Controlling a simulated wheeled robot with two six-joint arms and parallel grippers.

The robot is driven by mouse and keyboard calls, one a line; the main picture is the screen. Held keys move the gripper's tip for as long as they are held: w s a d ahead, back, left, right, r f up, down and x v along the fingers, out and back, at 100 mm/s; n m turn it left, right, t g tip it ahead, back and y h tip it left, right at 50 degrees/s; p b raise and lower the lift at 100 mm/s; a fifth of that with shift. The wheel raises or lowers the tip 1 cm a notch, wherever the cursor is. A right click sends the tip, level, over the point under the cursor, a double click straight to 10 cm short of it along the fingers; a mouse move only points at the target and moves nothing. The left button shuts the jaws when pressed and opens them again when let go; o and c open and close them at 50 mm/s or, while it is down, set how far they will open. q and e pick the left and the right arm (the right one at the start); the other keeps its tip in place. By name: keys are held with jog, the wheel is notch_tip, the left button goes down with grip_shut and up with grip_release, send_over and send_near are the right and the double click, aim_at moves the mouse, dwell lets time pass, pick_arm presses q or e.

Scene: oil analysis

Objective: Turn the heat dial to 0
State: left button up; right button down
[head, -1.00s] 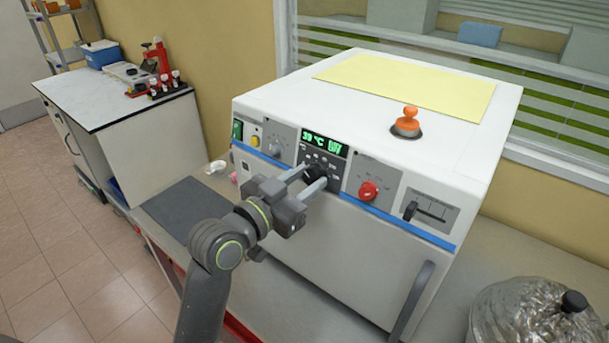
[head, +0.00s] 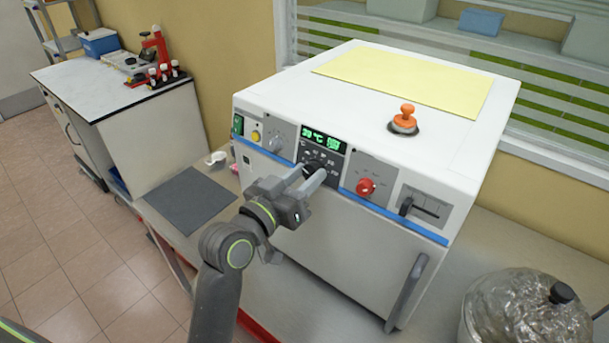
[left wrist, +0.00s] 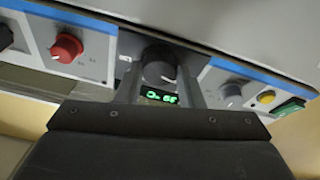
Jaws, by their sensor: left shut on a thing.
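The heat dial (head: 317,167) is a black round knob under the green display (head: 321,142) on the front panel of the white oven-like device (head: 370,235). The display seems to read about 39 °C; its right part is not sharp. My left gripper (head: 310,173) is shut on the dial, one finger on each side. In the left wrist view the dial (left wrist: 159,66) sits between the two fingers, with a white mark on its lower right edge. The scale around it is partly hidden by the fingers. My right gripper is not in view.
A red knob (head: 366,187) and a slide lever (head: 425,207) are right of the dial. A grey knob (head: 275,144), yellow button (head: 255,136) and green switch (head: 238,125) are left. An orange plunger (head: 404,119) stands on top. A metal pot (head: 527,312) is at lower right.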

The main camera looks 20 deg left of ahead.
pick_arm(q)
jog(key=o, duration=1)
jog(key=shift+s, duration=0.1)
jog(key=shift+s+a+f, duration=0.1)
jog(key=shift+s+a, duration=0.1)
jog(key=shift+s, duration=0.1)
jog(key=p+v, duration=0.5)
jog(key=v, duration=1.1)
jog(key=shift+s, duration=0.3)
jog(key=shift+a, duration=0.1)
